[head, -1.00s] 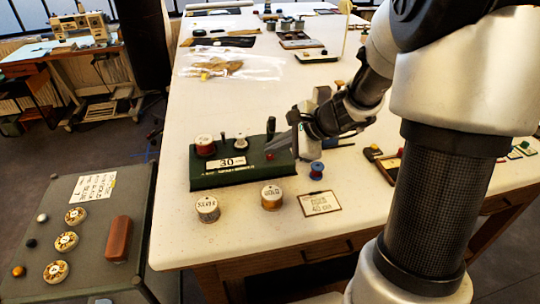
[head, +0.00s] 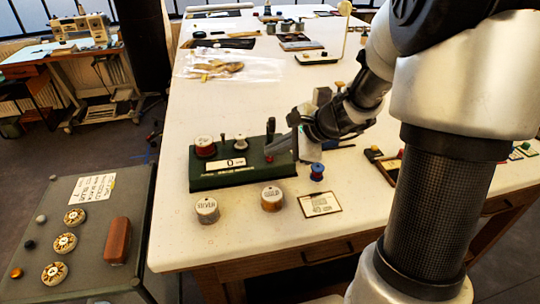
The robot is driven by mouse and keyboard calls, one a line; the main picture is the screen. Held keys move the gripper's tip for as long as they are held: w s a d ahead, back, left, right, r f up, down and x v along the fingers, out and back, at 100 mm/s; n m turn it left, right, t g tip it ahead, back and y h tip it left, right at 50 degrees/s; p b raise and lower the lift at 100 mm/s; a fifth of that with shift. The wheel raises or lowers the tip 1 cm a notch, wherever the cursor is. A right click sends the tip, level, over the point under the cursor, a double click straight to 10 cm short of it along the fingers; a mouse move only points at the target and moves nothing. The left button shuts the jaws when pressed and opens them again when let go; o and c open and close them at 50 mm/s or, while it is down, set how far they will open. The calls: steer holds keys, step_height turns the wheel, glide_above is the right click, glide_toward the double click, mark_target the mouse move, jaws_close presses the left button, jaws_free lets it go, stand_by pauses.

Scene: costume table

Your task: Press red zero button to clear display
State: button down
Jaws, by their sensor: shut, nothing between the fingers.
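A green counter box (head: 222,180) stands on the white table, with a white display (head: 233,162) on its front that reads 0. The small red button (head: 269,158) sits on the right part of its top. My gripper (head: 270,148) is shut and empty, its tips just above and behind the button. I cannot tell whether they touch it. A red spool (head: 205,150) and a smaller pale spool (head: 240,144) stand on the box.
Two labelled spools (head: 207,210), (head: 272,198) and a framed card (head: 320,203) lie in front of the box. A grey side table (head: 95,230) is at left.

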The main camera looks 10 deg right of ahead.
steer(key=shift+r+p, duration=0.45)
steer(key=shift+r, duration=0.3)
step_height(320, 180, up, 5)
steer(key=p, duration=0.4)
stand_by(0.6)
